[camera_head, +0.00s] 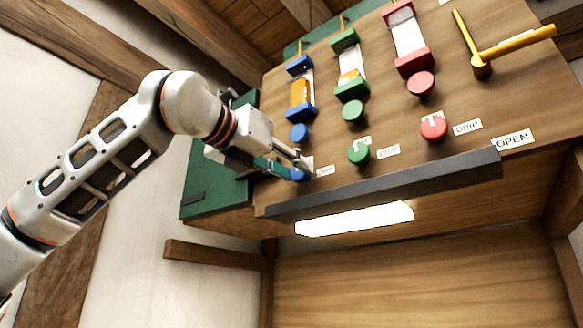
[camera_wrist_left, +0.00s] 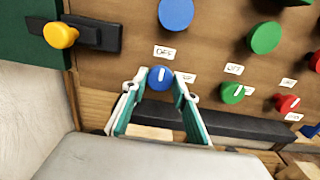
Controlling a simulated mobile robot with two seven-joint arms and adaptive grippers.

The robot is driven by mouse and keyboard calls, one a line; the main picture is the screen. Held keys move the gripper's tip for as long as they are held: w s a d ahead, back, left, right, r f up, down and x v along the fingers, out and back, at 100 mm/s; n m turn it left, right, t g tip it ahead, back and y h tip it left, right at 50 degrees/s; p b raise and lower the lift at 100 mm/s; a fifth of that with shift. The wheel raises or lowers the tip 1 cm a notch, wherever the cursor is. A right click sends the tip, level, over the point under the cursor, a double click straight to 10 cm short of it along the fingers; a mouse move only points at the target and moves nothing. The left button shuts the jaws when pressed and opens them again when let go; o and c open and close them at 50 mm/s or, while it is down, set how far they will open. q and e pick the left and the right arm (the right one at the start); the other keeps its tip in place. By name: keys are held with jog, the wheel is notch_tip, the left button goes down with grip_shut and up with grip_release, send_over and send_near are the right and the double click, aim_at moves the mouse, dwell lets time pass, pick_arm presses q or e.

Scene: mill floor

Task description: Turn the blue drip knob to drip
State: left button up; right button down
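The blue drip knob (camera_head: 298,175) is the small blue knob at the lower left of the wooden panel. In the left wrist view the same knob (camera_wrist_left: 160,78) shows a white mark pointing roughly up, towards an OFF label (camera_wrist_left: 164,52). My left gripper (camera_head: 296,168) has one finger on each side of the knob. A DRIP label (camera_head: 325,170) lies right of the knob, partly hidden by a finger in the wrist view. My right gripper is not in view.
A green drip knob (camera_head: 358,153) and a red drip knob (camera_head: 434,127) stand to the right. A larger blue knob (camera_head: 299,132) is just above. A dark ledge (camera_head: 390,185) runs below the panel. A yellow lever (camera_head: 515,43) sticks out at the upper right.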

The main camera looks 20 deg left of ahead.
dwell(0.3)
pick_arm(q)
jog(key=m+p, duration=0.1)
jog(key=m, duration=0.1)
jog(key=shift+m, duration=0.4)
jog(key=m+p, duration=0.1)
jog(key=m, duration=0.2)
jog(key=shift+m+p, duration=0.35)
jog(key=shift+m, duration=0.05)
jog(key=m+p, duration=0.2)
jog(key=m, duration=0.6)
jog(key=shift+m, duration=0.4)
jog(key=shift+m+p, duration=0.45)
jog(key=shift+m, duration=0.85)
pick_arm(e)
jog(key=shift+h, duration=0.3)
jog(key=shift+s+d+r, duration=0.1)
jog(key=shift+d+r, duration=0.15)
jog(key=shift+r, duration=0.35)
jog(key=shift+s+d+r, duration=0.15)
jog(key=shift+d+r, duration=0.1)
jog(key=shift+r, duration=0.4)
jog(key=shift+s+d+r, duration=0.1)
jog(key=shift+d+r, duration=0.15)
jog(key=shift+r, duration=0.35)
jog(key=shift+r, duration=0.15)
